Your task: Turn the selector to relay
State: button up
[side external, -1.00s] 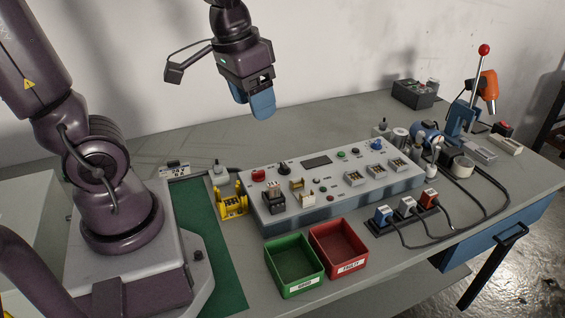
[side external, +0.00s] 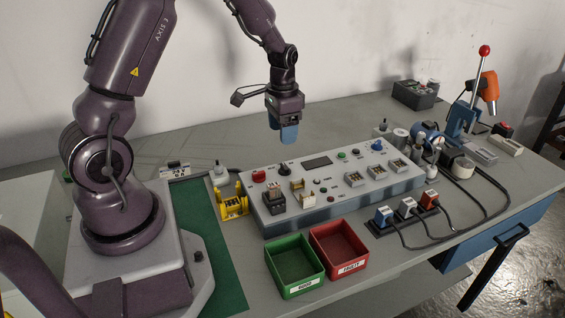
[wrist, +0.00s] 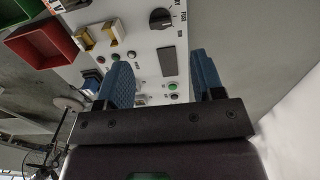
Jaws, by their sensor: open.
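The control box (side external: 340,205) is a light grey panel with several knobs, buttons and sockets. A black selector knob (side external: 284,167) stands near its back left. In the wrist view the knob (wrist: 160,18) is at the top, with small printed labels around it. One seems to read FUSE; the others are too small or cut off, and I cannot read the knob's setting surely. My gripper (side external: 286,142) points down above the back of the box, apart from the knob. Its blue fingers (wrist: 163,78) are open and empty, with the dark display below the knob between them.
A red knob (side external: 258,176) is left of the selector, and a blue knob (side external: 377,145) is at the far right. A green bin (side external: 295,285) and a red bin (side external: 339,266) stand in front. A yellow rack (side external: 232,206) is at the left.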

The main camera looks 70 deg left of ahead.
aim_at(283, 166)
notch_tip(283, 166, down, 10)
jog(key=shift+f, duration=0.1)
dwell(0.4)
jog(key=c, duration=0.9)
